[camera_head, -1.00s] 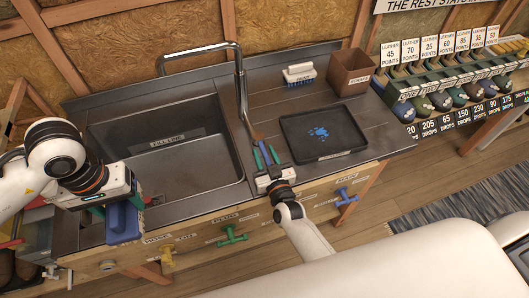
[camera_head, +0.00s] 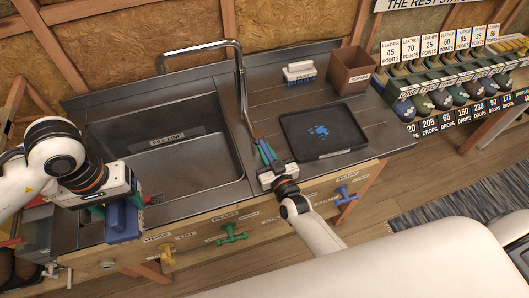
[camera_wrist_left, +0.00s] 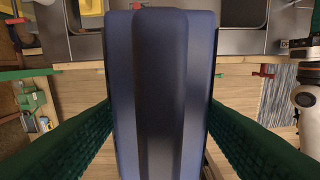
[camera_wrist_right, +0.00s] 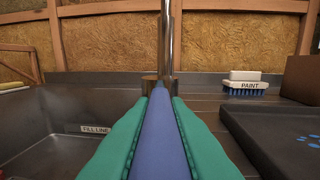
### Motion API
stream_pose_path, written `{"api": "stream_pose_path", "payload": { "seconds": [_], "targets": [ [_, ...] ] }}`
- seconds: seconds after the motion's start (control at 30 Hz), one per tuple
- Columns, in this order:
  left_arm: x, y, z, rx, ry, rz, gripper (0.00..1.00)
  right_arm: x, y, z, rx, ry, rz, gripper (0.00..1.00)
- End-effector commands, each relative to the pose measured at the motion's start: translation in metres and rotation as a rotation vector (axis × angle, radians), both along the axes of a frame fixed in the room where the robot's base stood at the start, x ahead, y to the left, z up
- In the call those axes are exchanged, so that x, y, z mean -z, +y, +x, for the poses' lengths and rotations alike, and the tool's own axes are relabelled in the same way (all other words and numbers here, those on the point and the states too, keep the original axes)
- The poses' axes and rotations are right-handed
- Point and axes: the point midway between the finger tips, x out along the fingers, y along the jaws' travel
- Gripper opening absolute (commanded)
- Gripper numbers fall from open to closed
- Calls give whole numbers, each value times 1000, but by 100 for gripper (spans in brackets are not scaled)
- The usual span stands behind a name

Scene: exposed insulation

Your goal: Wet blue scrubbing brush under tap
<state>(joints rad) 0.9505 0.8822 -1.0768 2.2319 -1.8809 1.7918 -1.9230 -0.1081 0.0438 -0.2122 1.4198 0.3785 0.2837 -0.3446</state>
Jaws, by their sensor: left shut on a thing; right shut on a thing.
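My left gripper (camera_head: 118,204) is shut on a dark blue block-like body, which looks like the blue scrubbing brush (camera_head: 124,224). It fills the middle of the left wrist view (camera_wrist_left: 160,90), and its bristles cannot be made out. It is at the front left edge of the sink (camera_head: 190,180). The metal tap (camera_head: 243,85) stands right of the basin, and its spout reaches left over it. My right gripper (camera_head: 266,155) is shut on a slim blue lever (camera_wrist_right: 158,130) running toward the tap's brown base (camera_wrist_right: 150,86).
A black tray (camera_head: 330,146) with blue splashes lies right of the tap. A white brush with blue bristles (camera_head: 299,72) and a brown box (camera_head: 350,72) stand behind it. Coloured handles, such as a green one (camera_head: 232,232), stick out from the wooden front.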

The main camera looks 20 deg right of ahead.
Motion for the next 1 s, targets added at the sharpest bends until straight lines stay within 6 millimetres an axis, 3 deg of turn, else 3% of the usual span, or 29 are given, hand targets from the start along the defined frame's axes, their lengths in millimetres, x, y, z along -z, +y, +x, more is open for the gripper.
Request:
{"api": "stream_pose_path", "payload": {
  "seconds": [0.23, 0.63, 0.67, 0.77, 1.0],
  "targets": [
    [13, 0, 0, 0, -1, 0, 40, 0, -8, 2, -132, -6, -6, 0],
    [13, 0, 0, 0, 0, 0, 40, -1, -8, 2, -155, 0, 0, 0],
    [13, 0, 0, 0, 0, 0, 40, -1, -8, 2, -155, 0, 0, 18],
    [13, 0, 0, 0, 0, 0, 40, -1, -8, 2, -155, 0, 0, 34],
    [13, 0, 0, 0, 0, 0, 40, -1, -8, 2, -154, 0, 0, 36]
  ]
}}
